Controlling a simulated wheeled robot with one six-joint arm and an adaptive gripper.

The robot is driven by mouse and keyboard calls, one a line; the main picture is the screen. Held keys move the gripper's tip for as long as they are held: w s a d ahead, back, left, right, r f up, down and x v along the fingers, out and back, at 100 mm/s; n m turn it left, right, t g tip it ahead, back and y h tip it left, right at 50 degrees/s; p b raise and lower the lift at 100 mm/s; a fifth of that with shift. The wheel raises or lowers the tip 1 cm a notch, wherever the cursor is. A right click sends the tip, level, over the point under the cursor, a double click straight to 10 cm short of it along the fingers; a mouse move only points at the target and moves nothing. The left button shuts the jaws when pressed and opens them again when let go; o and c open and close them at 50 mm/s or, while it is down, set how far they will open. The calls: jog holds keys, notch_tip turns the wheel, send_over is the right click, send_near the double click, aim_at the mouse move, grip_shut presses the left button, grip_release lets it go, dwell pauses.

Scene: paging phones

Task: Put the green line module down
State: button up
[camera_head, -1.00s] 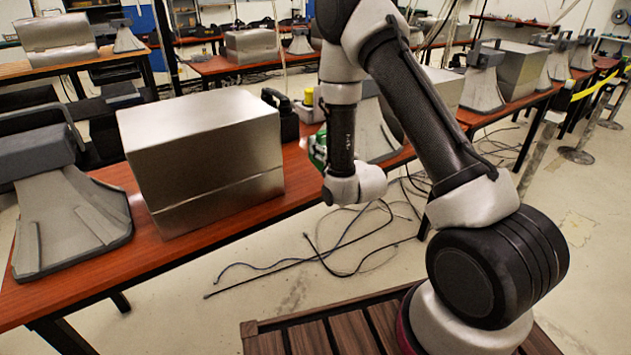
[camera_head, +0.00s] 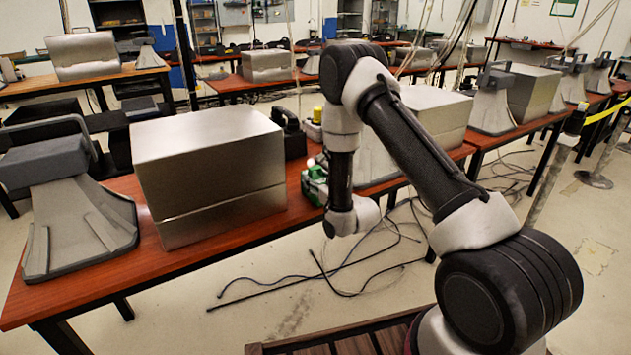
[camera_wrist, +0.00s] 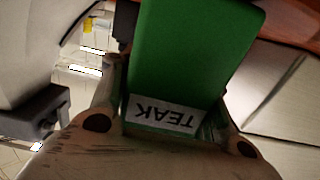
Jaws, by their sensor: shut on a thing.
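The green line module (camera_wrist: 190,60) fills the upper middle of the wrist view. A white label reading "TEAK" shows upside down near its lower end. My gripper (camera_wrist: 168,85) is shut on it, with one finger on each side. In the head view the green module (camera_head: 314,182) shows just left of my forearm, over or at the right part of the red-brown table (camera_head: 120,290). My arm hides part of it, and I cannot tell if it touches the tabletop.
A large metal box (camera_head: 208,180) stands on the table left of the module. A grey flared device (camera_head: 75,225) stands at the far left. A dark handled object (camera_head: 290,135) and a yellow-topped item (camera_head: 314,128) stand behind the module. Black cables (camera_head: 320,275) lie on the floor.

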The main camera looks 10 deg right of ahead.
jog(key=o, duration=1.2)
jog(key=shift+f, duration=0.1)
